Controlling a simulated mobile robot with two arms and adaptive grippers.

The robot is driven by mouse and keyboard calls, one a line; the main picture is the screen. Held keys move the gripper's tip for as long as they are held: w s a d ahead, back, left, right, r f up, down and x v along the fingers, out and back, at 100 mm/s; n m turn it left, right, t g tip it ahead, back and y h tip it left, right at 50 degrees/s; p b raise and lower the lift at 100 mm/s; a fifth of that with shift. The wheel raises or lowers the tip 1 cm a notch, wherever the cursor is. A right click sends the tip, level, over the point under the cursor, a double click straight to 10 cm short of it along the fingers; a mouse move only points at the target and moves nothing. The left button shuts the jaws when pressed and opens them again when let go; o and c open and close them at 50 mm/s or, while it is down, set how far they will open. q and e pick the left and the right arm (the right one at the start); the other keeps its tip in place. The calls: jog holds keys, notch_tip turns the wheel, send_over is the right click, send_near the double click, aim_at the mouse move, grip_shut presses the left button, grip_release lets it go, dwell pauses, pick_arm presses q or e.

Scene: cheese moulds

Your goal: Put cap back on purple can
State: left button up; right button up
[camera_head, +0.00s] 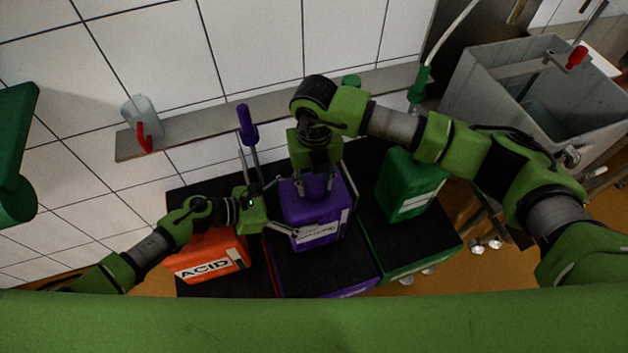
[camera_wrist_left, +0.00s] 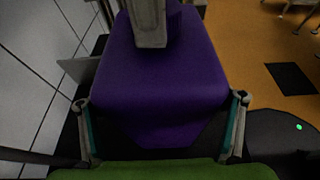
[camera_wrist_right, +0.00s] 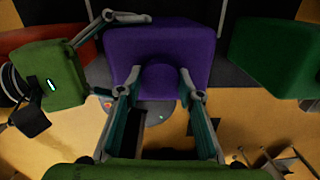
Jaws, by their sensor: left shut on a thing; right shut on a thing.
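The purple can (camera_head: 318,222) stands upright in the middle on a dark stand, with a white label on its front. My left gripper (camera_head: 285,210) is shut on the can's body from the left; in the left wrist view its fingers lie along both sides of the can (camera_wrist_left: 170,75). My right gripper (camera_head: 316,190) points down over the can's top. In the right wrist view its fingers are on either side of the round purple cap (camera_wrist_right: 160,79) and shut on it. The cap's lower edge is hidden, so I cannot tell whether it touches the can's opening.
An orange can marked ACID (camera_head: 208,256) stands to the left and a green can (camera_head: 408,183) to the right. A purple-handled lance (camera_head: 248,128) rises behind. A grey shelf (camera_head: 190,137) runs along the tiled wall, with a clear jug (camera_head: 140,112) on it. A grey tub (camera_head: 470,85) is at the right.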

pick_arm(q)
jog(key=shift+s+d, duration=0.1)
pick_arm(e)
jog(key=o, duration=1.3)
jog(key=shift+s+a, duration=0.2)
jog(key=shift+w+d, duration=0.1)
pick_arm(q)
jog(key=shift+f, duration=0.1)
pick_arm(e)
notch_tip(320, 180, up, 12)
pick_arm(q)
jog(key=o, duration=2.2)
jog(key=shift+c, duration=0.2)
